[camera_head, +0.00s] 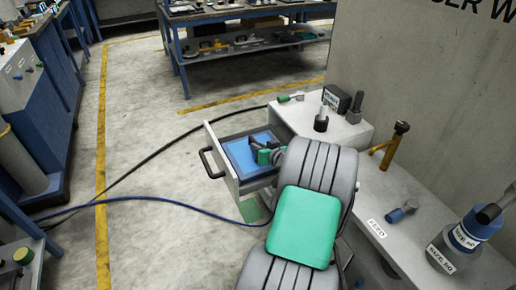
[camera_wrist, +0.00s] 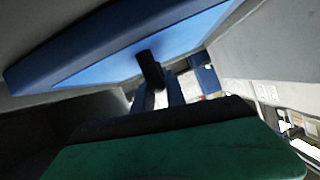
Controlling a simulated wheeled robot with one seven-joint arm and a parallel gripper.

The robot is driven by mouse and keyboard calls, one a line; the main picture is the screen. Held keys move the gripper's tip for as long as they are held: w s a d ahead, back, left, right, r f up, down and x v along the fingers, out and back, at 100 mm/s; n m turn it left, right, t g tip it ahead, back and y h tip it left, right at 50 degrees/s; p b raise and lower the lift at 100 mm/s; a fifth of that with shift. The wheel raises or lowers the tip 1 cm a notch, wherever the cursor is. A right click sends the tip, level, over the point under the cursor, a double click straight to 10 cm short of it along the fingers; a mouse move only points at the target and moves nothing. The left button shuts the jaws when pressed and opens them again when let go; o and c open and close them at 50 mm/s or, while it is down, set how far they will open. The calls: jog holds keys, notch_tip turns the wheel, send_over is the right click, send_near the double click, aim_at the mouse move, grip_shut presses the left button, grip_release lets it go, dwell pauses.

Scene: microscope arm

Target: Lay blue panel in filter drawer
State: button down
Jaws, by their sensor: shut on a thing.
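The blue panel (camera_head: 240,154) lies flat within the open filter drawer (camera_head: 231,184), inside its walls, in the head view. In the wrist view the panel (camera_wrist: 120,50) fills the upper middle, with a dark knob on its face. My gripper (camera_head: 263,152) is over the right part of the panel. Its fingers (camera_wrist: 155,85) are shut on the panel at that knob. I cannot tell whether the panel rests on the drawer floor or is just above it. My arm hides the drawer's right end.
The drawer's black handle (camera_head: 208,163) sticks out to the left. A grey cabinet top (camera_head: 342,130) with a black box (camera_head: 336,98) and small parts stands behind. A bench (camera_head: 405,222) with bottles is at right. Cables cross the floor at left.

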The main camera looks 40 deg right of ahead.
jog(key=c, duration=1.4)
grip_release()
jog(key=shift+o, duration=0.2)
jog(key=shift+r, duration=0.1)
jog(key=p+v, duration=0.1)
jog(key=v, duration=1.1)
